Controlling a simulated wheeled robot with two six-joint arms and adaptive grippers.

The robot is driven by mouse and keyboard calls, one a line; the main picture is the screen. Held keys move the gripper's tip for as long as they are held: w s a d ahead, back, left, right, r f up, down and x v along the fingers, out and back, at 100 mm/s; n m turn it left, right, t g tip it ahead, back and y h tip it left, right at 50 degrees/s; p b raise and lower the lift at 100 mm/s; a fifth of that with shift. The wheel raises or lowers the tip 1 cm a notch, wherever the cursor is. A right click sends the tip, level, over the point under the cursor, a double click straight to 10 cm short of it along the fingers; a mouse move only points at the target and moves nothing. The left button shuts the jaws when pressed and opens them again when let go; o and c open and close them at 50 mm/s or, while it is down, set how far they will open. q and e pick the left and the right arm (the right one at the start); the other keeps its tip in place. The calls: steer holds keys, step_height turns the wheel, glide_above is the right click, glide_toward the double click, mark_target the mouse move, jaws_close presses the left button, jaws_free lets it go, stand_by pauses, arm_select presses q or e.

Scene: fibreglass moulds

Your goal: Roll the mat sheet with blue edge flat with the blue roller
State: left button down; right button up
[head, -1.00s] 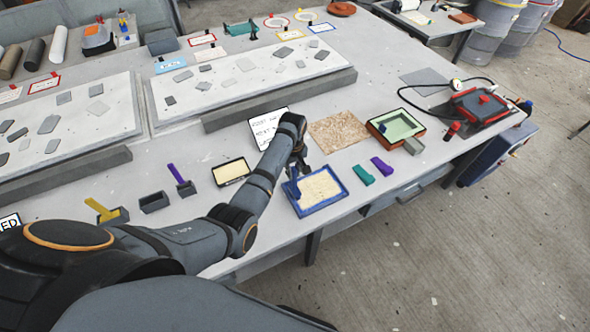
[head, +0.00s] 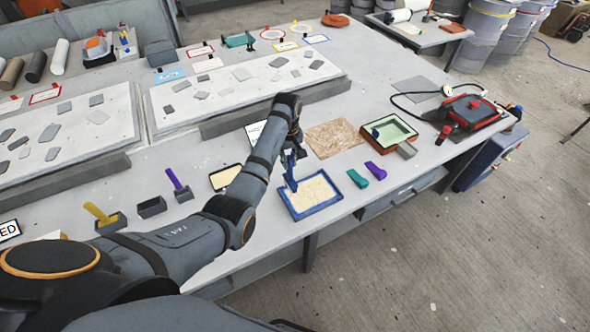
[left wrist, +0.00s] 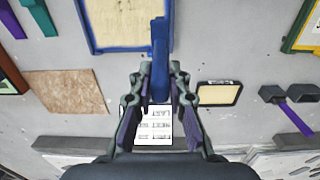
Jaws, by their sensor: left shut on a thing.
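The mat sheet with blue edge (head: 315,194) lies on the front of the table, a cream sheet inside a blue border. It also shows at the top of the left wrist view (left wrist: 120,25). My left gripper (head: 291,158) is shut on the blue roller (head: 290,183), whose blue handle stands between the fingers in the left wrist view (left wrist: 160,50). The roller is at the left part of the sheet; I cannot tell whether it touches it. The fingers hide part of the handle. My right gripper is not in view.
Right of the sheet lie a teal tool (head: 357,178) and a purple tool (head: 375,171). A brown board (head: 334,138) and a green-lined tray (head: 390,131) lie behind. A black-edged sheet (head: 225,177) lies to the left. The table's front edge is close to the sheet.

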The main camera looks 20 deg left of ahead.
arm_select(q)
steer(key=shift+w+a+f, duration=0.1)
steer(key=shift+a, duration=0.05)
steer(key=s+d+r, duration=0.3)
steer(key=shift+w+f, duration=0.15)
steer(key=shift+f, duration=2.4)
